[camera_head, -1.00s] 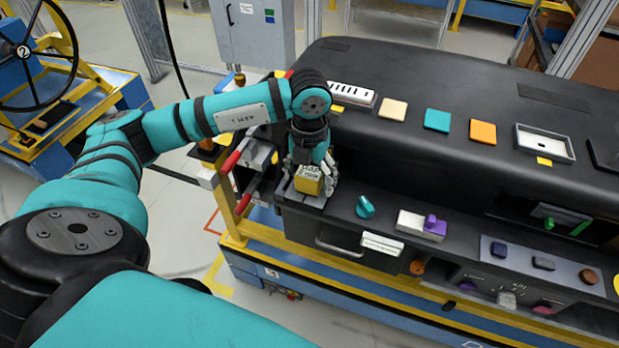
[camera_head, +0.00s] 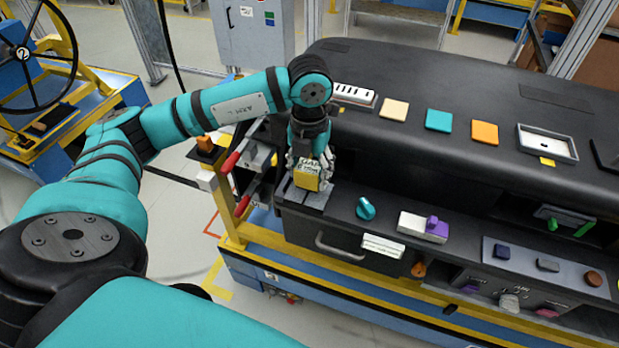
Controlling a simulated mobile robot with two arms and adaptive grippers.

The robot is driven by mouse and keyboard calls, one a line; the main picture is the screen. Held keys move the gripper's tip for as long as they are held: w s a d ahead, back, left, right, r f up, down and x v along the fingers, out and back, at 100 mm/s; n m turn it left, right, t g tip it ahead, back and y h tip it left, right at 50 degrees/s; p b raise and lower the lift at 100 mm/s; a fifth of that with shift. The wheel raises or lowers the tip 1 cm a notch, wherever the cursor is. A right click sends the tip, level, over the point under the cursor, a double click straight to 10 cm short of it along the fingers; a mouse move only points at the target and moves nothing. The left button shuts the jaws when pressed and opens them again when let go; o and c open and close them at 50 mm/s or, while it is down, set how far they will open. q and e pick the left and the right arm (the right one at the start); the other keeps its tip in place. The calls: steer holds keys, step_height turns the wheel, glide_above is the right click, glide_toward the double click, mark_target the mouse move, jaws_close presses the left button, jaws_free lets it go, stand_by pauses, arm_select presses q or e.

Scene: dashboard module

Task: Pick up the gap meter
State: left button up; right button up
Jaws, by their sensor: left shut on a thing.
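The gap meter (camera_head: 307,177) is a small yellow block with dark lettering on its top. It is at the left end of the dark dashboard module, just above a grey plate (camera_head: 301,195). My left gripper (camera_head: 314,170) reaches down from above and is shut on the gap meter, its fingers at the meter's sides. Whether the meter still touches the plate I cannot tell. My right gripper is not in view.
The dashboard (camera_head: 450,88) carries coloured square pads, a white slotted piece (camera_head: 354,95) and a white tray (camera_head: 547,143). A teal knob (camera_head: 365,208) and a white-purple switch (camera_head: 424,227) sit right of the meter. Red-handled clamps (camera_head: 230,162) stand close on the left.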

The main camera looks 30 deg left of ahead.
arm_select(q)
steer(key=shift+r+b, duration=0.35)
steer(key=shift+r, duration=0.25)
steer(key=s+d+r+b, duration=0.1)
steer(key=s+d+b, duration=0.1)
steer(key=s, duration=0.6)
steer(key=s+d+b, duration=0.1)
steer(key=s+b, duration=0.2)
steer(key=s, duration=0.4)
steer(key=shift+s+d+r, duration=0.35)
steer(key=shift+d+r, duration=0.05)
